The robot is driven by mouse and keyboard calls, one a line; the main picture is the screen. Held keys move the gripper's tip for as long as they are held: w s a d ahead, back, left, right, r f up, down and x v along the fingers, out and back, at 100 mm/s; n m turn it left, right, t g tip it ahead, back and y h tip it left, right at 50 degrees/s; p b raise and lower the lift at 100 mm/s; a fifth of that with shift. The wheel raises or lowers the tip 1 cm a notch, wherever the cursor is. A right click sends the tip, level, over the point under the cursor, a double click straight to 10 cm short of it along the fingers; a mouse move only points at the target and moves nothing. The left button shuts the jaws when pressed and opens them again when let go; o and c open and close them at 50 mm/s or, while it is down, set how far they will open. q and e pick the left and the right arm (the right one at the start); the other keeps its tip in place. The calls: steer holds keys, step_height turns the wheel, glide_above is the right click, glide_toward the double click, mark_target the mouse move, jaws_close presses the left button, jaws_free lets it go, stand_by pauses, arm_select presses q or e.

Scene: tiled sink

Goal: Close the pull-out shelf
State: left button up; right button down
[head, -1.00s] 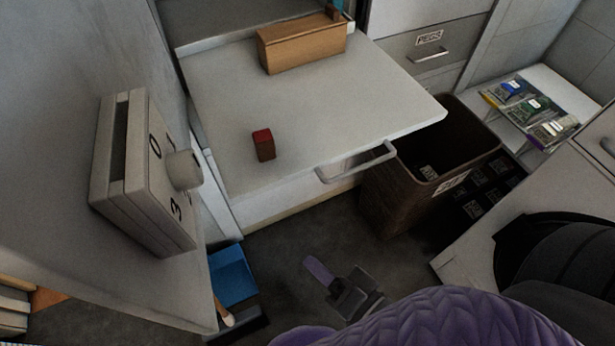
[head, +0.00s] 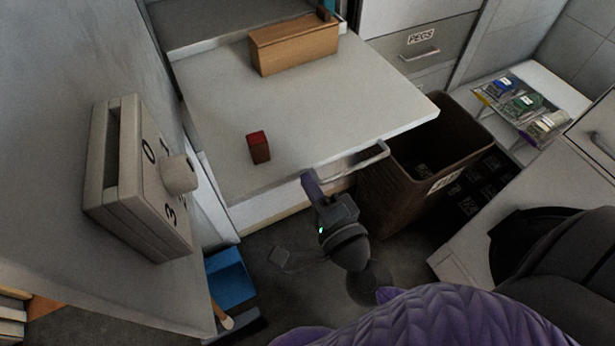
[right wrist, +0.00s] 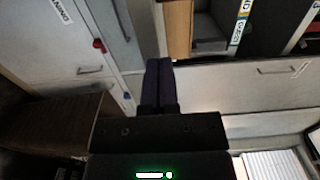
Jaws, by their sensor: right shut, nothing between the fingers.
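The pull-out shelf (head: 300,110) is a white board that sticks out from the cabinet in the head view. A grey bar handle (head: 357,162) is on its front edge. A long wooden box (head: 295,48) stands at its back and a small dark red block (head: 259,148) stands near its front left. My right gripper (head: 309,182) is shut and empty, with its purple fingertips close to the front edge, left of the handle. I cannot tell if they touch. In the right wrist view its shut fingers (right wrist: 160,85) point forward. My left gripper is not in view.
A brown bin (head: 400,190) stands right of the shelf front. A grey box with a knob (head: 140,180) is on the left wall panel. A blue bin (head: 229,282) is on the floor. A side table (head: 535,105) holding small packets is at the right.

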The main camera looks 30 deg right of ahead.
steer(key=shift+w, duration=0.5)
steer(key=shift+w, duration=0.1)
